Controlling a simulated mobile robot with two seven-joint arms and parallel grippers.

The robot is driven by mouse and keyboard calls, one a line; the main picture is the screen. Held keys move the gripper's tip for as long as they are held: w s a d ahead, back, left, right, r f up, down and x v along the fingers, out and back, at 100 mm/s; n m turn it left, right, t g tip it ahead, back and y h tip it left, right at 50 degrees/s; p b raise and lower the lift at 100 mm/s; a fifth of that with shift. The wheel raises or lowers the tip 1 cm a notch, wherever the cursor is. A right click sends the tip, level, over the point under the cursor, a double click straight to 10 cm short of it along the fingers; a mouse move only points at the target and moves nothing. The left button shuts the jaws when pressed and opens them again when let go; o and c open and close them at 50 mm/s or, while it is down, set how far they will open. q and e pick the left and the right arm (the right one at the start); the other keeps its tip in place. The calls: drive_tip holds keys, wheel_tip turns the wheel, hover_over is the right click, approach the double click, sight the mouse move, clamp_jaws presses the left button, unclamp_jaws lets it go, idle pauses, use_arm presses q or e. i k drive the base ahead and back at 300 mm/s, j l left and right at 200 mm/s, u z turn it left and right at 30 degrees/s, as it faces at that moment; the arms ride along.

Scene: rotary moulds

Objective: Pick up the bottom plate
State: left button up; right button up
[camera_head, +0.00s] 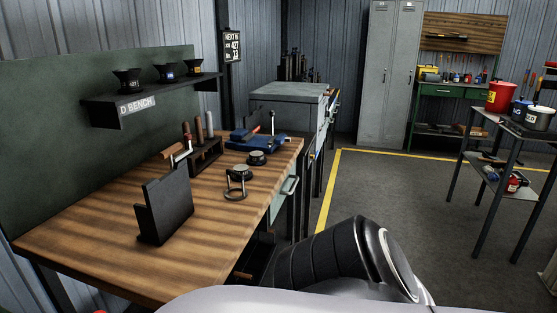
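I cannot tell for certain which item is the bottom plate. A black angular stand or plate (168,208) stands upright on the wooden workbench (110,250), left of the middle. A small dark round piece with a pale top (257,158) lies near the bench's right side. A metal ring with a round piece at its top (236,185) lies in front of it. Neither of my grippers shows. A black and grey part of my own arm (340,255) shows at the bottom, off the bench's right side.
A rack of handled tools (205,160) and a blue vise-like tool (252,139) stand at the bench's back right. A shelf (150,99) with black cups hangs above. Grey lockers (390,75) and a metal table (510,125) stand beyond open floor (400,195).

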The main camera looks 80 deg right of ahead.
sight(256, 158)
drive_tip(key=z, duration=2.35)
drive_tip(key=u, duration=0.4)
drive_tip(key=l+u, duration=0.15)
drive_tip(key=u, duration=0.3)
drive_tip(key=l+u, duration=0.15)
drive_tip(key=u, duration=0.25)
drive_tip(key=l+u, duration=0.75)
drive_tip(key=l, duration=0.3)
drive_tip(key=k+l+u, duration=0.2)
drive_tip(key=l, duration=0.25)
drive_tip(key=k+l, duration=0.1)
drive_tip(key=l, duration=0.3)
drive_tip(key=k+l+u, duration=0.1)
drive_tip(key=l, duration=0.25)
drive_tip(key=k+l, duration=0.15)
drive_tip(key=l, duration=0.25)
drive_tip(key=k+l, duration=0.1)
drive_tip(key=l, duration=0.25)
drive_tip(key=l+u, duration=0.05)
